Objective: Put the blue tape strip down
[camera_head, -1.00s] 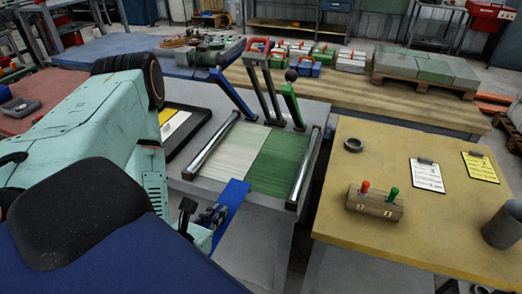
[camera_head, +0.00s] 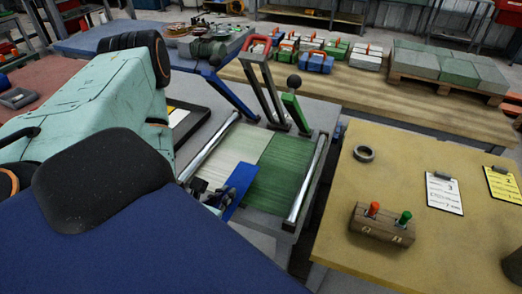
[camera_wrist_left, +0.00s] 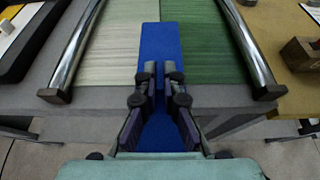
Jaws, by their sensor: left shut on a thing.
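My left gripper (camera_head: 217,200) is shut on the blue tape strip (camera_head: 240,181). The strip extends forward from the jaws, over the near part of the seam between the pale woven sheet (camera_head: 222,153) and the green woven sheet (camera_head: 282,173). In the left wrist view my left gripper (camera_wrist_left: 160,82) grips the strip (camera_wrist_left: 160,45) between its fingers, and the strip's far end lies over the seam. I cannot tell whether the strip touches the sheets. My right gripper is not in view.
Two metal rails (camera_head: 308,178) flank the sheets. Red and green-handled levers (camera_head: 292,103) stand behind them. A yellow-topped table (camera_head: 405,160) at right holds a tape roll (camera_head: 364,153), a wooden block with two handles (camera_head: 382,226) and clipboards (camera_head: 443,192).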

